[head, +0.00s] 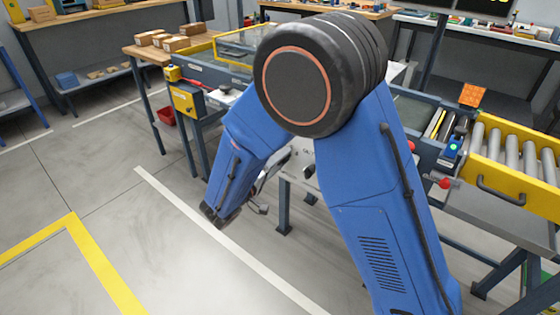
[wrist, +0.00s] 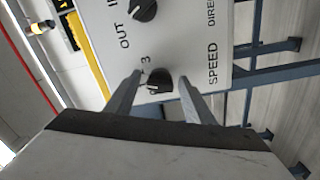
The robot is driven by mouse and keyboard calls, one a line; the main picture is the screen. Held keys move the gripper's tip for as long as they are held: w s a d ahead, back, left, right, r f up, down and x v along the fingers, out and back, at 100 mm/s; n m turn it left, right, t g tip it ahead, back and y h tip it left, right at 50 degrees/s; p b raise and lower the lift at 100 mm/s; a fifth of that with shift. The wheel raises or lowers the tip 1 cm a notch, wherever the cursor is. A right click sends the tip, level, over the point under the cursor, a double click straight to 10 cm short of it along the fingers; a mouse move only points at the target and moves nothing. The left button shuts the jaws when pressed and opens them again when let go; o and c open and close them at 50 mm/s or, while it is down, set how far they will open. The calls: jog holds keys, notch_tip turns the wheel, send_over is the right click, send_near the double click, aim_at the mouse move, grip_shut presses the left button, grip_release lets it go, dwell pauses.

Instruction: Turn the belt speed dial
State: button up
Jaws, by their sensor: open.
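In the wrist view, a light grey panel (wrist: 190,45) carries a black dial (wrist: 160,81) in line with the word SPEED, with a 3 printed beside it. A white pointer mark shows on the dial. My gripper (wrist: 159,76) is open, its two fingers on either side of this dial. I cannot tell whether they touch it. Another black dial (wrist: 143,10), near the words OUT and DIRE, is cut by the top edge. In the head view, the panel (head: 302,158) is partly hidden behind my blue arm, and my gripper (head: 261,196) shows only in part.
A conveyor with metal rollers (head: 505,150) and yellow side rails stands at the right, with a red knob (head: 444,183) on its near side. A yellow control box (head: 185,100) hangs at the left. The floor at front left is clear.

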jog(key=shift+w, duration=0.1)
jog(key=c, duration=1)
jog(key=shift+c, duration=0.2)
jog(key=shift+n, duration=0.4)
jog(key=n, duration=0.7)
jog(key=shift+n, duration=0.3)
jog(key=n, duration=0.3)
jog(key=shift+f+n, duration=0.1)
jog(key=shift+n, duration=2.1)
